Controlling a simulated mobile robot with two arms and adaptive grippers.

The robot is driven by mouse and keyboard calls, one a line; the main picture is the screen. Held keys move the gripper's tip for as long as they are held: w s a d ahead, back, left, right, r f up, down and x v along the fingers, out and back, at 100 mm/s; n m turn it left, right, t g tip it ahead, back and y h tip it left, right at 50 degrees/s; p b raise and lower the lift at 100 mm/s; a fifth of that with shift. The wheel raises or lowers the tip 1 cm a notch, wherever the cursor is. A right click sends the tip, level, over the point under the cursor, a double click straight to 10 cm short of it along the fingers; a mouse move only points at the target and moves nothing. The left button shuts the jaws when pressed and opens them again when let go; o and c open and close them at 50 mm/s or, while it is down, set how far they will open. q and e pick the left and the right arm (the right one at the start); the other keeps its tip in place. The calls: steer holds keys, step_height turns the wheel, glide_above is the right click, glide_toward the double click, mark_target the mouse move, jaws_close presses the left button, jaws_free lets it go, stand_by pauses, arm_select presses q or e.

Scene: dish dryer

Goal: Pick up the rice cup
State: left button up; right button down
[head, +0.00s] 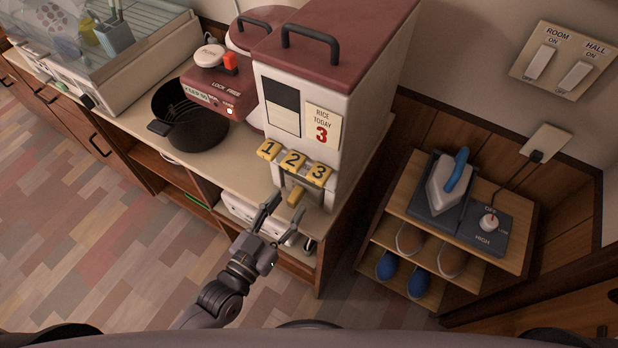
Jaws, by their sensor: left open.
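The rice dispenser (345,85) is a tall white box with a dark red lid, a "RICE TODAY 3" card and yellow keys 1, 2 and 3 (293,160). A short tan, handle-like piece (296,196) sticks out at its lower front opening. I cannot tell whether it belongs to the rice cup; no cup body shows clearly. My left gripper (284,213) is open and empty, its fingers pointing up toward the tan piece, just in front of the counter edge. Whether they touch it is unclear. My right gripper is not in view.
A black pot (188,120) and a red-and-white appliance (217,92) stand left of the dispenser. A glass-sided dish dryer (110,50) is further left. A wooden shelf (500,205) with an iron and slippers stands right. Open floor (80,230) lies front left.

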mark_target(289, 204)
arm_select(q)
steer(key=x, duration=0.3)
steer(key=shift+w+d+f, duration=0.1)
steer(key=shift+w+d, duration=0.1)
steer(key=shift+s, duration=0.1)
jaws_close()
stand_by(0.6)
